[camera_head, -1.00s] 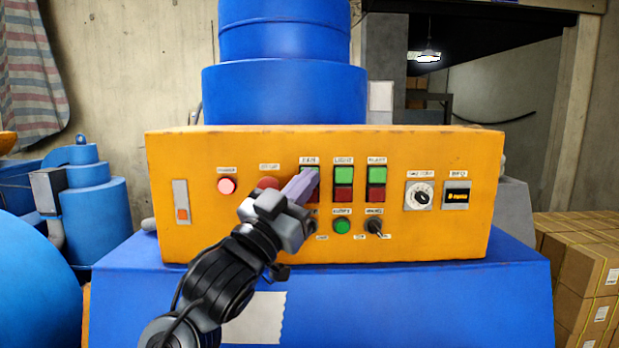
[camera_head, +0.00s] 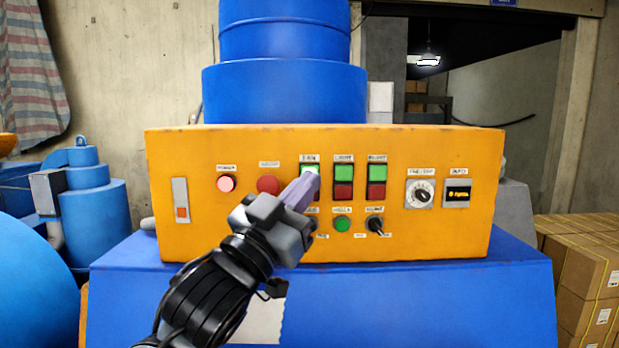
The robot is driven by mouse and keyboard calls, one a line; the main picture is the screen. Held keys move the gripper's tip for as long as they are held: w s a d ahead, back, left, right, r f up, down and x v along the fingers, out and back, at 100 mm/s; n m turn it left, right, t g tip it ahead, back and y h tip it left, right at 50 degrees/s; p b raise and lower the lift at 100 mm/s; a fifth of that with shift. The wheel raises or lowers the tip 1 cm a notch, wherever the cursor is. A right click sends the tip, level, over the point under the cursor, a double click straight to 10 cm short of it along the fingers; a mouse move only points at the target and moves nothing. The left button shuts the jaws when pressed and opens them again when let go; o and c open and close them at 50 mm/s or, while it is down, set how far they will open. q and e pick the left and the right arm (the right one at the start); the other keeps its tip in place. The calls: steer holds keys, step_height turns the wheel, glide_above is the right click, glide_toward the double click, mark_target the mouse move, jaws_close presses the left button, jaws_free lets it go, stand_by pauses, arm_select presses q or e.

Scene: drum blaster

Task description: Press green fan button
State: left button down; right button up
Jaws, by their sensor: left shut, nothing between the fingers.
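The fan switch is the leftmost green-over-red pair on the orange control panel (camera_head: 230,240). Its green fan button (camera_head: 309,168) shows above my fingertips and looks pale and bright, as if lit. My left gripper (camera_head: 307,182) is shut and empty, its purple-grey fingers pointing up at the button's lower part. The fingers overlap the button in the view; I cannot tell whether they touch it. They and the gripper body hide most of the red button below. My right gripper is not in view.
Two more green-over-red pairs (camera_head: 344,182) (camera_head: 377,182) sit right of the fan switch. A red round button (camera_head: 268,184) and a lit pink button (camera_head: 226,184) are to the left. A green round button (camera_head: 342,224), toggle (camera_head: 375,225), dial (camera_head: 420,194) and info display (camera_head: 457,194) are also on the panel.

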arm_select(q)
steer(key=shift+s, duration=0.75)
